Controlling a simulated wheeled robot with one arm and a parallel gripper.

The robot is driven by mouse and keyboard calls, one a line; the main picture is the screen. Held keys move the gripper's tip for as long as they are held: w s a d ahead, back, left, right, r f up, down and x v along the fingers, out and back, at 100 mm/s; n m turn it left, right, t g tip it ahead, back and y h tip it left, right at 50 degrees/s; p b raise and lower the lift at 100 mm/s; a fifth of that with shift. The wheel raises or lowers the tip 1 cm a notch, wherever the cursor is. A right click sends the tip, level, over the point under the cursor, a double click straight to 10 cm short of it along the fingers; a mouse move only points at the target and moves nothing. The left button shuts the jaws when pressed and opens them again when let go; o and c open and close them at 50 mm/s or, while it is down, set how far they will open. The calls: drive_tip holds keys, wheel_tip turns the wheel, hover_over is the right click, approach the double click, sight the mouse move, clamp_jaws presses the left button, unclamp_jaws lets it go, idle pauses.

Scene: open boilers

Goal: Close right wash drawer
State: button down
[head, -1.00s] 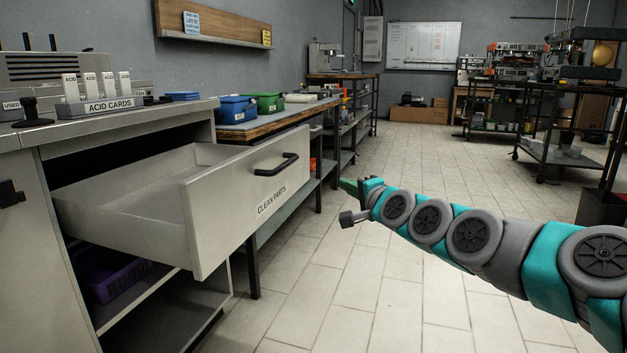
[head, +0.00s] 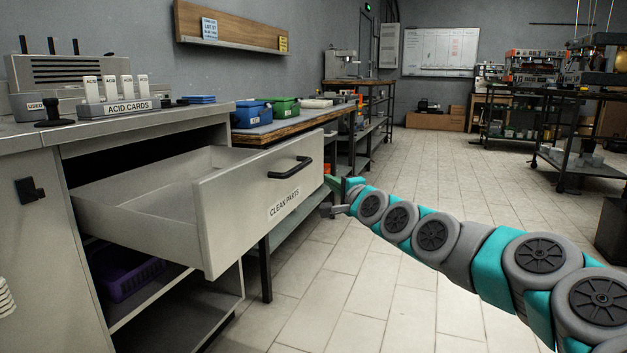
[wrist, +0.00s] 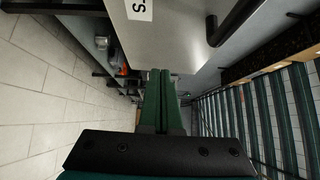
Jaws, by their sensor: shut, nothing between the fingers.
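The wash drawer (head: 262,210), labelled CLEAN PARTS, is pulled well out of the grey cabinet and looks empty inside. Its black bar handle (head: 290,168) is on the front panel; it also shows in the wrist view (wrist: 236,22) at the upper right. My gripper (head: 330,184) is just to the right of the drawer front's right end, around handle height or slightly lower. In the wrist view my green fingers (wrist: 160,75) are together and empty, pointing at the lower edge of the drawer front (wrist: 168,45). Whether they touch it I cannot tell.
A purple basket (head: 130,278) sits on the shelf below the drawer. A workbench (head: 275,130) with blue and green boxes stands behind.

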sight(306, 173)
drive_tip(key=shift+w+a, duration=0.5)
drive_tip(key=shift+a, duration=0.25)
drive_tip(key=shift+w+a, duration=0.45)
drive_tip(key=shift+a, duration=0.3)
drive_tip(key=shift+w+a, duration=0.5)
drive_tip(key=shift+a, duration=0.25)
drive_tip(key=shift+a, duration=0.1)
